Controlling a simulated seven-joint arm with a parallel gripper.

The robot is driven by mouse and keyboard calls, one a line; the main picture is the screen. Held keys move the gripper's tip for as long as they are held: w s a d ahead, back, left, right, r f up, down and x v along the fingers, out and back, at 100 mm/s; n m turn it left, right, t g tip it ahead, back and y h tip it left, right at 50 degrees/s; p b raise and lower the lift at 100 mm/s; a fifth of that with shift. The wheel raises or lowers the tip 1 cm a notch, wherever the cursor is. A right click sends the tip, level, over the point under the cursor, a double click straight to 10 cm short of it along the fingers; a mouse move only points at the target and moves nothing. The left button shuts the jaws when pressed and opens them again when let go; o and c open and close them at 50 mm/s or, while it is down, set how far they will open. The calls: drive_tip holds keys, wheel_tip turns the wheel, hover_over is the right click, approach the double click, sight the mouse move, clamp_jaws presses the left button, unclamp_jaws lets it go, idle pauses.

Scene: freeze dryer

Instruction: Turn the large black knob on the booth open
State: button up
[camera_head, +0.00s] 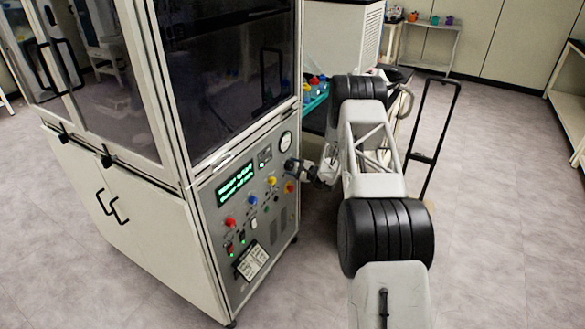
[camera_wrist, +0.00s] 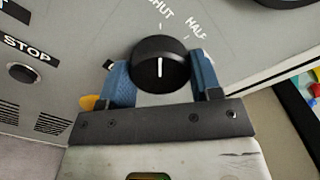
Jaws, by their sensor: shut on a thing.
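The large black knob (camera_wrist: 160,63) is round, with a white line running up and down in the wrist view. The labels SHUT (camera_wrist: 160,9) and HALF (camera_wrist: 196,29) are on the panel above it. SHUT is roughly straight above the line, and HALF is to its right. My gripper (camera_wrist: 163,76) is shut on the knob, with a blue finger pad on each side. In the head view, my gripper (camera_head: 300,171) meets the front panel of the booth (camera_head: 207,205) near its right edge and largely hides the knob.
A round gauge (camera_head: 286,141) sits just above my gripper. A lit green display (camera_head: 236,183) and several coloured buttons are to the left. A STOP button (camera_wrist: 24,73) is left of the knob. Beyond the booth's right edge is a teal tray (camera_head: 315,103). Open floor lies right.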

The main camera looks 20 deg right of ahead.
drive_tip(key=shift+m, duration=0.4)
drive_tip(key=m, duration=1.7)
drive_tip(key=shift+f, duration=0.1)
idle(0.4)
drive_tip(key=o, duration=0.9)
drive_tip(key=shift+s+d, duration=0.1)
